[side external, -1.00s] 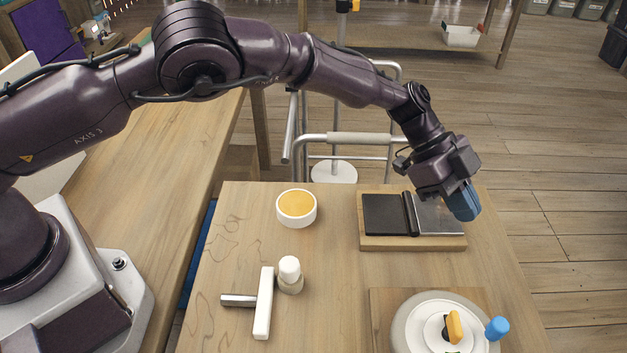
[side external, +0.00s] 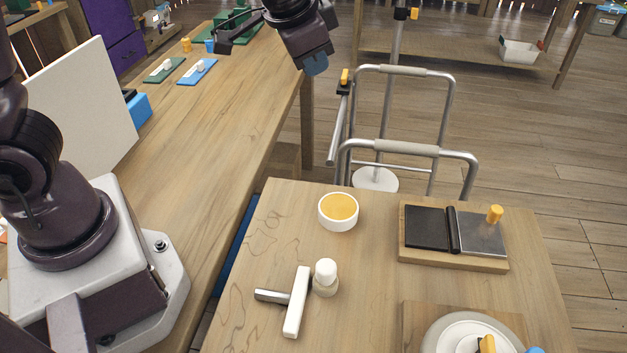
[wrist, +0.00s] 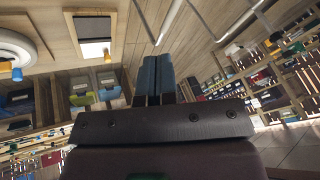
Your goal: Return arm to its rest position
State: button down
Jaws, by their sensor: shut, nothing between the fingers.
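My gripper (side external: 316,66) is raised at the top middle of the side external view, over the right edge of the long bench and away from the small table. Its blue fingers are together and empty. In the wrist view the two fingers (wrist: 155,78) lie side by side with nothing between them. My forearm runs out of the top of the side external view, so much of the arm is hidden.
A metal frame (side external: 448,105) stands behind. The long bench (side external: 215,130) is mostly clear.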

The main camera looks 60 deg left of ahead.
jog(key=s+a+r+n+h, duration=0.1)
jog(key=s+r, duration=0.1)
jog(key=s, duration=0.7)
jog(key=s+a+r+n, duration=0.1)
jog(key=s+r+n, duration=0.1)
jog(key=s, duration=0.8)
jog(key=shift+r+h, duration=0.4)
jog(key=shift+r, duration=0.25)
